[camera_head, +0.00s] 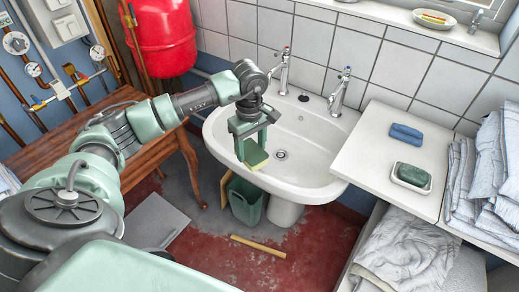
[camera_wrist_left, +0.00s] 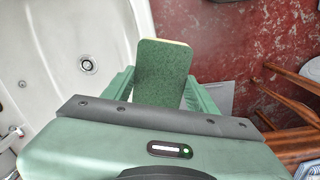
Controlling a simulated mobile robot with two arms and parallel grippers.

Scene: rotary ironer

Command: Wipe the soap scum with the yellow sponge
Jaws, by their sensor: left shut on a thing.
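My left gripper (camera_head: 250,143) is shut on the yellow sponge (camera_head: 255,156) and points down at the left front part of the white sink (camera_head: 318,184). In the left wrist view the sponge (camera_wrist_left: 161,72) sticks out between the gripper fingers (camera_wrist_left: 160,88), its green side facing the camera and a thin yellow edge showing. There it overlaps the sink's rim, with the drain (camera_wrist_left: 88,65) off to its left. I cannot tell whether the sponge touches the sink. I cannot make out the soap scum clearly. My right gripper is not in view.
Two taps (camera_head: 341,90) stand at the sink's back. Right of it, a white counter (camera_head: 385,118) holds a blue sponge (camera_head: 407,134), a dark green block in a dish (camera_head: 411,178) and folded towels (camera_head: 495,165). A green bin (camera_head: 243,205) and wooden stick (camera_head: 258,246) are below.

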